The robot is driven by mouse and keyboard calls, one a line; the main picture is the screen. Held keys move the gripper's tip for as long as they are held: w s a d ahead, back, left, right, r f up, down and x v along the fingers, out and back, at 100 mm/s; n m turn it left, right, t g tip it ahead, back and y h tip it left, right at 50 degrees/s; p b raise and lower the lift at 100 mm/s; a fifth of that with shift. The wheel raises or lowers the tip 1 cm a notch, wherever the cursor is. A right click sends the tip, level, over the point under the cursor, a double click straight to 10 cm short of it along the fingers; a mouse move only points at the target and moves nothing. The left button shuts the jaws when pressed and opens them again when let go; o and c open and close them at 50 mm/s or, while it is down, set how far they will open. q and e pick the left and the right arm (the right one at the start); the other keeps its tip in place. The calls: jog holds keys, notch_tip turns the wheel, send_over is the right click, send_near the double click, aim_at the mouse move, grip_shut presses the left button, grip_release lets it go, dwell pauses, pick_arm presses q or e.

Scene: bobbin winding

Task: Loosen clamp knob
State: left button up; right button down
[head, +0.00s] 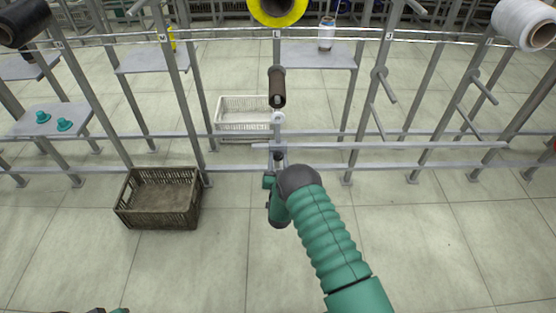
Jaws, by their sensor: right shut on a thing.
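My right gripper (279,153) is at the middle of the frame, at the rack's lower front rail. It is shut on the clamp knob, which is small and mostly hidden by the fingers and wrist. A light grey clamp part (278,119) stands upright just above the gripper, below a dark brown bobbin (277,87) on the rack. My left gripper is not in view; only a sliver of green and dark arm shows at the bottom left edge.
A brown crate (127,211) stands on the floor at left, and a white basket (232,131) is behind the rail. A yellow spool (279,9) hangs above.

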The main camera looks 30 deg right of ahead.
jog(key=n, duration=0.2)
jog(key=f+n, duration=0.1)
jog(key=n, duration=0.1)
jog(key=shift+s+a+n, duration=0.1)
jog(key=shift+s+n, duration=0.05)
jog(key=shift+n, duration=0.15)
jog(key=n, duration=0.5)
jog(key=shift+b, duration=0.4)
jog(key=shift+n, duration=0.3)
jog(key=c, duration=1.2)
grip_release()
jog(key=o, duration=0.3)
jog(key=shift+r, duration=0.2)
jog(key=shift+r, duration=0.1)
